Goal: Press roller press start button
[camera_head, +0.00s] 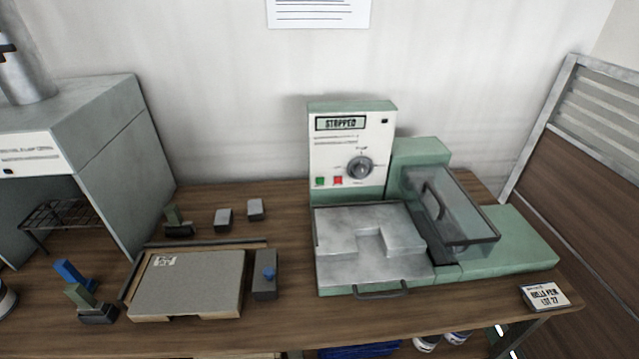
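The roller press (480,262) is a pale green machine on the right half of the wooden table. Its upright control panel (349,152) has a white face with a display (340,123) reading "STOPPED" and a grey rotary knob (360,167). A green button (320,182) sits at the panel's lower left, with a red button (338,181) just to its right. A grey metal bed (350,268) with a front handle (381,290) lies below the panel. A clear guard (455,210) stands at the bed's right. Neither of my grippers is in view.
A grey board (188,283) in a wooden frame lies left of the press. Small grey blocks (223,217) and green-handled tools (176,222) stand behind and beside it. A grey metal hood (95,130) stands at far left. A lot card (545,296) lies at front right.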

